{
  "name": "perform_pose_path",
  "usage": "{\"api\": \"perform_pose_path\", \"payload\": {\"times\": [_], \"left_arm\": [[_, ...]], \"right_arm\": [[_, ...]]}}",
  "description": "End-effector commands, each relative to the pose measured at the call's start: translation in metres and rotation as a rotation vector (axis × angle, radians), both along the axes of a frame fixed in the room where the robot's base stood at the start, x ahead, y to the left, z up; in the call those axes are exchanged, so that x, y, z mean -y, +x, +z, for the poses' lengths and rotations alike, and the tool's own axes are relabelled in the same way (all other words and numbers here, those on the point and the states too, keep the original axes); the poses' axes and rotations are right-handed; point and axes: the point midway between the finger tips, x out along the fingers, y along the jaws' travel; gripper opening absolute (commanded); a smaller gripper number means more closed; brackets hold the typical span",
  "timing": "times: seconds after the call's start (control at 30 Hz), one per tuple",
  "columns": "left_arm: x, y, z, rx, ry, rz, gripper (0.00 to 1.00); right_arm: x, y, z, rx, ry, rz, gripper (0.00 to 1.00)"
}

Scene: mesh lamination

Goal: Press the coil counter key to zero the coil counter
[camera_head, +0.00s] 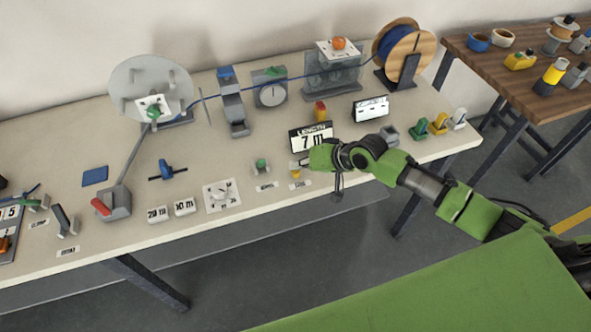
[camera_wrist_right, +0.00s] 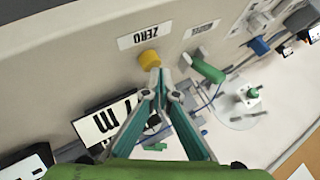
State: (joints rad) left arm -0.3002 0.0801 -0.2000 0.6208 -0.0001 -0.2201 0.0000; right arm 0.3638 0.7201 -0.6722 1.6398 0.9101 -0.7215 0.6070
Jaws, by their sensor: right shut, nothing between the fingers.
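The yellow coil counter key (camera_head: 295,174) stands at the front of the bench, behind a small white label. In the right wrist view the yellow key (camera_wrist_right: 149,59) is beside a label reading ZERO (camera_wrist_right: 153,35). The length counter display (camera_head: 312,139) behind it reads 7 m; part of it shows upside down in the wrist view (camera_wrist_right: 108,118). My right gripper (camera_head: 299,164) is shut and empty, its fingertips (camera_wrist_right: 158,78) right at the key. I cannot tell whether they touch it. My left gripper is not in view.
A green-handled switch (camera_head: 262,166) stands just left of the key, close to my fingers in the wrist view (camera_wrist_right: 207,69). A white dial plate (camera_head: 222,196) lies further left. A small white screen (camera_head: 371,108) and a grey block (camera_head: 389,134) stand to the right.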

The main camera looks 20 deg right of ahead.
Motion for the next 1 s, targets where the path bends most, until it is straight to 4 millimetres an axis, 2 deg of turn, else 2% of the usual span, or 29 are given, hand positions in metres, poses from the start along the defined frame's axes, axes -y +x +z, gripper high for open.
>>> {"api": "perform_pose_path", "payload": {"times": [1.0], "left_arm": [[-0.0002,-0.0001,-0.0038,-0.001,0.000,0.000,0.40]], "right_arm": [[-0.0004,-0.0008,-0.0098,-0.002,0.000,0.001,0.00]]}}
